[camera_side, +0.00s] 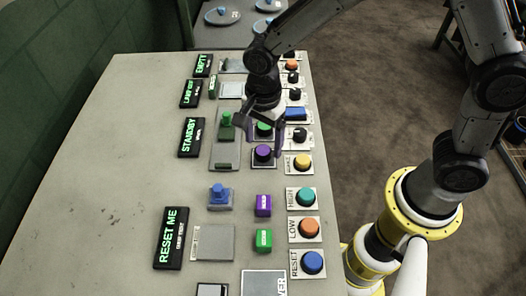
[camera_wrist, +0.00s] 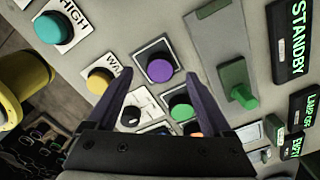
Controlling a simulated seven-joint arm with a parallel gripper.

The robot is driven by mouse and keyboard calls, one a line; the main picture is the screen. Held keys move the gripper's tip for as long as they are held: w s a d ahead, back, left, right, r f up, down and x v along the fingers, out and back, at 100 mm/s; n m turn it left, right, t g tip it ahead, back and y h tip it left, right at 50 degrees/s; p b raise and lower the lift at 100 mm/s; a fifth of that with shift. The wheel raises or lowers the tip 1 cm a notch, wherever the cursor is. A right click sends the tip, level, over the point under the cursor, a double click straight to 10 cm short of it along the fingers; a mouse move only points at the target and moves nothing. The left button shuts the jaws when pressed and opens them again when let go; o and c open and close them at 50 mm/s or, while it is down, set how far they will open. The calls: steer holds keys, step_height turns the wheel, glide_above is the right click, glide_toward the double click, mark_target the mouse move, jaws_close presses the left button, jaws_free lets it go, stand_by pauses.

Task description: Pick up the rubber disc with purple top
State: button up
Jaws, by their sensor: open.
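In the wrist view the purple top (camera_wrist: 159,70) shows between and just beyond the two fingertips. My gripper (camera_side: 259,136) is open and empty, above the panel close to the purple disc; it also shows in the wrist view (camera_wrist: 159,76). I cannot tell exactly how high the fingertips are above the disc. A green disc (camera_wrist: 181,107) lies between the fingers, nearer the palm.
A yellow button (camera_side: 302,162) is right of the purple disc in the side view. A green slider knob (camera_side: 226,127) stands up on its track to the left. Teal (camera_side: 306,197), orange and blue buttons line the near right edge. The panel's left part is clear.

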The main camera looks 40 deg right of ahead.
mark_target(262, 152)
steer(key=shift+f, duration=1.2)
jaws_close()
